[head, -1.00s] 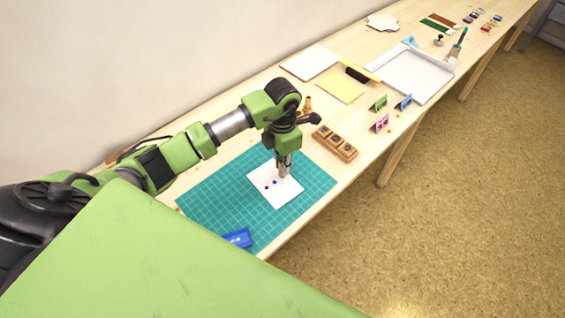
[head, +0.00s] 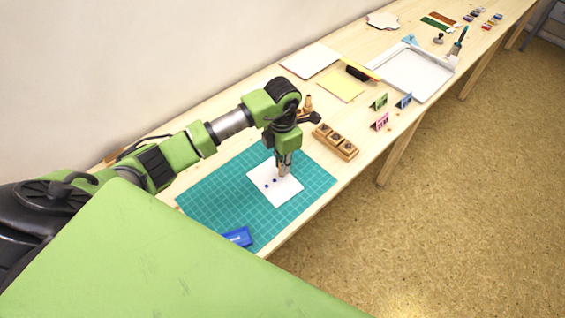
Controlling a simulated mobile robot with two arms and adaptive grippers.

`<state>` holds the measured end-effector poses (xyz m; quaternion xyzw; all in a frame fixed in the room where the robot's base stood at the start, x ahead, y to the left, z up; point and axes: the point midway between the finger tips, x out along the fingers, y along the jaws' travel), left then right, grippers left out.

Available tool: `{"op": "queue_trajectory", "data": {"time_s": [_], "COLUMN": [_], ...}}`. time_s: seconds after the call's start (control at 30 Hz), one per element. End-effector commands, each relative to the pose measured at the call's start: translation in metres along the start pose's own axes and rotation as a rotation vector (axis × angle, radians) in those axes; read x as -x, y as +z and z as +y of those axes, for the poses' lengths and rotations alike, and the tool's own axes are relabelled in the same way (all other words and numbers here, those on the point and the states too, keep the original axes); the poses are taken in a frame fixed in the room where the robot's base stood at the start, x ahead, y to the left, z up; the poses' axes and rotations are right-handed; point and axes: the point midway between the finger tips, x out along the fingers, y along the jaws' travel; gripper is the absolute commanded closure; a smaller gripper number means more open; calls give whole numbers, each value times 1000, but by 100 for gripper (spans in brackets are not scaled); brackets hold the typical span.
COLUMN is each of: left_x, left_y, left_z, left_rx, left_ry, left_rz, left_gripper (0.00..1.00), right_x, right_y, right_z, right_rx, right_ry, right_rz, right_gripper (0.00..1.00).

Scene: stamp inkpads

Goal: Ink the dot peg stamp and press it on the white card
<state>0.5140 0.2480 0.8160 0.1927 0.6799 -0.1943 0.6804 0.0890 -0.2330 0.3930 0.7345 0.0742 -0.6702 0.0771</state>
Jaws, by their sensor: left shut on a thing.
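The white card (head: 277,197) lies on the teal cutting mat (head: 215,205). A few small dark blue marks show on the card, left of the gripper. My left gripper (head: 284,170) points down over the upper right part of the card. It is shut on a small wooden peg stamp (head: 284,176), mostly hidden between the fingers. I cannot tell whether the stamp's lower end touches the card. A blue inkpad (head: 238,237) sits at the mat's front edge. My right gripper is not in view.
A wooden block with several dark-topped pieces (head: 336,141) stands right of the mat. Small green, blue and pink folded cards (head: 380,121) stand beyond it. A yellow sheet (head: 341,86) and a white tray (head: 412,73) lie farther along the table.

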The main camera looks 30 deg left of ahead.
Motion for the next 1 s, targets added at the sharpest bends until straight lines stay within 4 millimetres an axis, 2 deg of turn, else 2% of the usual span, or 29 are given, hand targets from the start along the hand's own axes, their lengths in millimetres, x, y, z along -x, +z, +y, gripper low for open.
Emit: {"op": "queue_trajectory", "data": {"time_s": [1.0], "left_x": [-8], "left_y": [0], "left_z": [0], "left_rx": [0], "left_ry": [0], "left_rz": [1], "left_gripper": [100], "right_x": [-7], "right_y": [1], "right_z": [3], "right_rx": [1], "right_ry": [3], "right_rz": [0], "right_gripper": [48]}}
